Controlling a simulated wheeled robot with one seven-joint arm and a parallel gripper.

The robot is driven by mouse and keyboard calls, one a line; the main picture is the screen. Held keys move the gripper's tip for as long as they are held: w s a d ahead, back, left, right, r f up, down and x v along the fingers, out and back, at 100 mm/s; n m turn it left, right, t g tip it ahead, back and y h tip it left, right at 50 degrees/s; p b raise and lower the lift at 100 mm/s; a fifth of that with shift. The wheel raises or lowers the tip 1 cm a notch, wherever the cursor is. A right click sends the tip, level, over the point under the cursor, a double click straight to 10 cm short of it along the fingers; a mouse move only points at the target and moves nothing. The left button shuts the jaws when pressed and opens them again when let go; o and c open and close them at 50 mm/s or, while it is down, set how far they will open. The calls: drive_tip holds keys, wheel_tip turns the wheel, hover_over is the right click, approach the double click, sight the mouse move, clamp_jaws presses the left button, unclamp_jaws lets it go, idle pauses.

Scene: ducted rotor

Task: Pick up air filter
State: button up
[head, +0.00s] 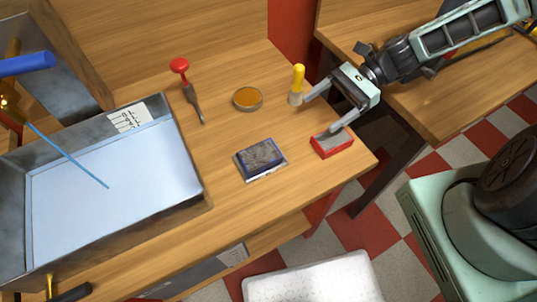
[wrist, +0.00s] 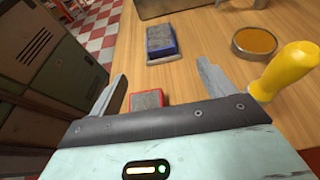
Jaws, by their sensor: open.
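Two small blocks with grey tops lie on the wooden table, and I cannot tell for certain which is the air filter. One has a blue frame: the blue block (head: 261,157) sits on a thin metal plate and also shows in the wrist view (wrist: 160,38). The red block (head: 332,147) lies near the table's right corner. My gripper (head: 318,115) is open and empty, over the table's right side. In the wrist view the red block (wrist: 147,98) shows between the spread fingers, partly hidden by the gripper body. The blue block is farther ahead.
A yellow-handled brush (head: 297,84) stands close beside one finger. A round orange-filled dish (head: 248,98) and a red-knobbed tool (head: 180,67) are farther left. A large metal tray (head: 206,200) takes up the left side. Bare wood surrounds the blue block.

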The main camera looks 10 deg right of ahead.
drive_tip(key=p, duration=0.2)
approach(264, 153)
drive_tip(key=x, duration=0.4)
drive_tip(key=shift+a, duration=0.15)
drive_tip(key=p+x, duration=0.1)
drive_tip(key=x, duration=0.3)
drive_tip(key=shift+a, duration=0.1)
drive_tip(key=shift+s+a+f, duration=0.1)
drive_tip(key=shift+a+f, duration=0.2)
drive_tip(key=shift+a, duration=0.15)
drive_tip(key=c, duration=1.1)
